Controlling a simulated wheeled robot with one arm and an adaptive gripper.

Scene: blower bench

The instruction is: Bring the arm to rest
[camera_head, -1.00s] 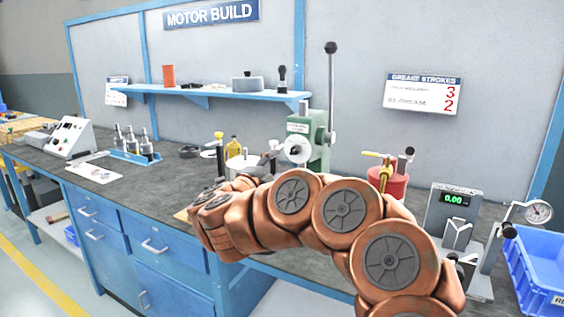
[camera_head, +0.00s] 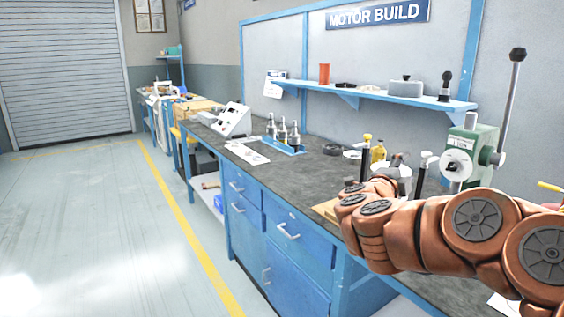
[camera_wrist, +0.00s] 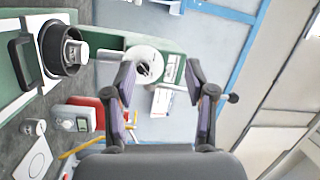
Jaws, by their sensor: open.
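My copper-coloured arm reaches in from the right of the head view, bent over the front part of the bench (camera_head: 330,180). Its far end is largely hidden behind its own links and among the bench items there. In the wrist view my gripper (camera_wrist: 162,85) has its two purple-padded fingers spread apart, with nothing held between them. A green press with a white round part (camera_wrist: 148,62) shows beyond the fingers; I cannot judge the distance.
The green press (camera_head: 470,150) with its tall lever stands behind the arm. Bottles and small fixtures stand close to the arm's end. A blue rack of metal parts (camera_head: 285,145) and a control box (camera_head: 231,120) sit farther left. Open floor (camera_head: 90,220) lies left of the bench.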

